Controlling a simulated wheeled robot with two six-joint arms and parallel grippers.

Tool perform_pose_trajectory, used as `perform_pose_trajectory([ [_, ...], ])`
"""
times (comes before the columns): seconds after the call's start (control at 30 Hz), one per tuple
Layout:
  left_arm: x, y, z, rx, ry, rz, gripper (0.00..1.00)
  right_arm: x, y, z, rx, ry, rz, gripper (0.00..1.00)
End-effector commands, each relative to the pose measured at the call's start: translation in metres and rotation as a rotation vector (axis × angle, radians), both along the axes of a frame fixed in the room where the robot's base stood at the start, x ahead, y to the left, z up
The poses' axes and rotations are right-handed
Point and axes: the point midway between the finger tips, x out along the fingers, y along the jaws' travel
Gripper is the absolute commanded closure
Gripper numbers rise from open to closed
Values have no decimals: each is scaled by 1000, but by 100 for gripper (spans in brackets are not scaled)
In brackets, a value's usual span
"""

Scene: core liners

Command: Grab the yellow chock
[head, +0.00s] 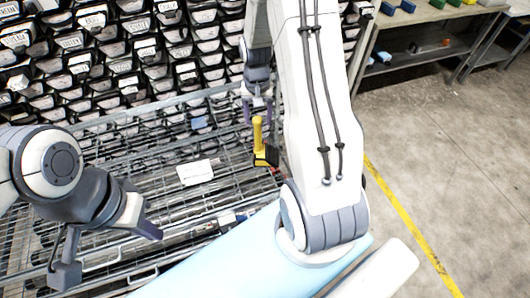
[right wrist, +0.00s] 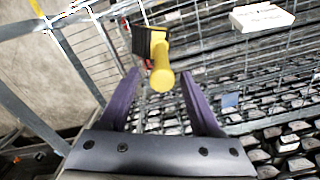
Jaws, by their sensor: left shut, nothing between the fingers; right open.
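The yellow chock (head: 258,131) has a yellow bar-like upper part and a black block at its lower end. It sits on or in the wire cart near the middle of the head view. My right gripper (head: 257,110) is open just above the yellow end. In the right wrist view the chock's round yellow end (right wrist: 162,78) lies between the tips of the open right gripper (right wrist: 158,88), with the black block beyond; contact cannot be told. My left gripper (head: 149,230) is shut and empty at the lower left, apart from the chock.
The wire cart (head: 110,170) holds a white box (head: 196,172) left of the chock. Racks of dark labelled bins (head: 130,60) stand behind it. A workbench (head: 430,15) is at the upper right. The concrete floor (head: 450,150) on the right is clear, with a yellow line.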

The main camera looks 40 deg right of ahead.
Motion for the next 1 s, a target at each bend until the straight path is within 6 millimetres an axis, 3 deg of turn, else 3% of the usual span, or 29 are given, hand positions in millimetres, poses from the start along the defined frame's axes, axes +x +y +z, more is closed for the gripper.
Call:
perform_pose_trajectory([
  [0.1, 0, 0, 14, 0, 0, -2, 100, 0, 2, -14, 3, 7, 1, 35],
  [0.3, 0, 0, 20, 0, 0, -4, 100, 1, 2, -38, 2, 4, 0, 35],
  [0.57, 0, 0, 19, 0, 0, -4, 100, 2, 2, -43, 1, 1, 1, 35],
  [0.6, 0, 0, 19, 0, 0, -4, 100, 2, 2, -43, 1, 1, 1, 39],
  [0.77, 0, 0, 19, 0, 0, -4, 100, 2, 2, -43, 1, 1, 1, 100],
  [1.0, 0, 0, 19, 0, 0, -3, 100, 2, 2, -42, 1, 1, 1, 100],
])
